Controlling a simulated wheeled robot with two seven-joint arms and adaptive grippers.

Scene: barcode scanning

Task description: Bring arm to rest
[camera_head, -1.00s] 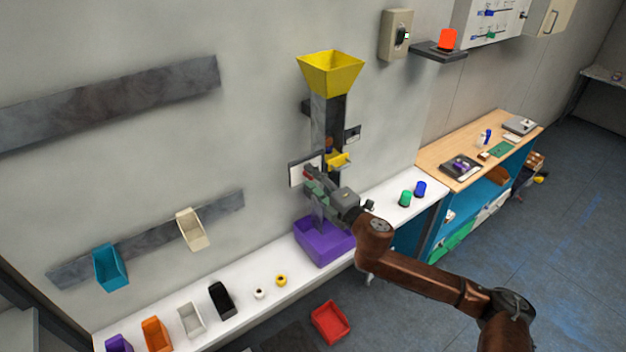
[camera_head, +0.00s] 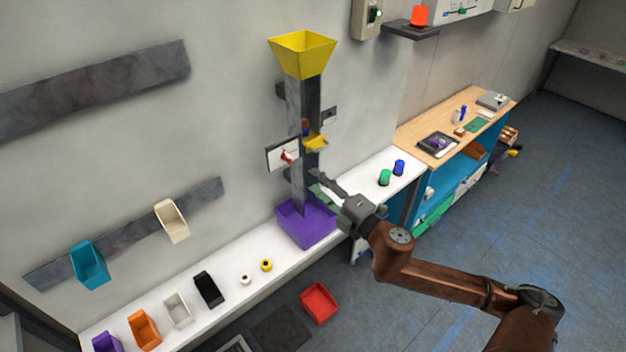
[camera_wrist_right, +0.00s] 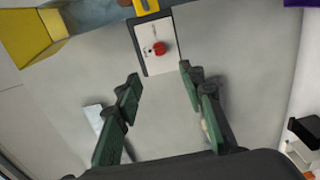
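My right gripper (camera_head: 316,183) is in front of the wall, just above the purple bin (camera_head: 308,228) on the white shelf. In the right wrist view its two green fingers (camera_wrist_right: 160,82) stand wide apart with nothing between them. Beyond the fingertips a white panel with a red knob (camera_wrist_right: 159,48) is on the wall; the panel also shows in the head view (camera_head: 281,154), left of the chute. The gripper looks apart from it. My left gripper is not in view.
A yellow hopper (camera_head: 303,55) tops the grey chute beside the gripper. A red bin (camera_head: 319,303) sits lower in front. Open floor lies at the right.

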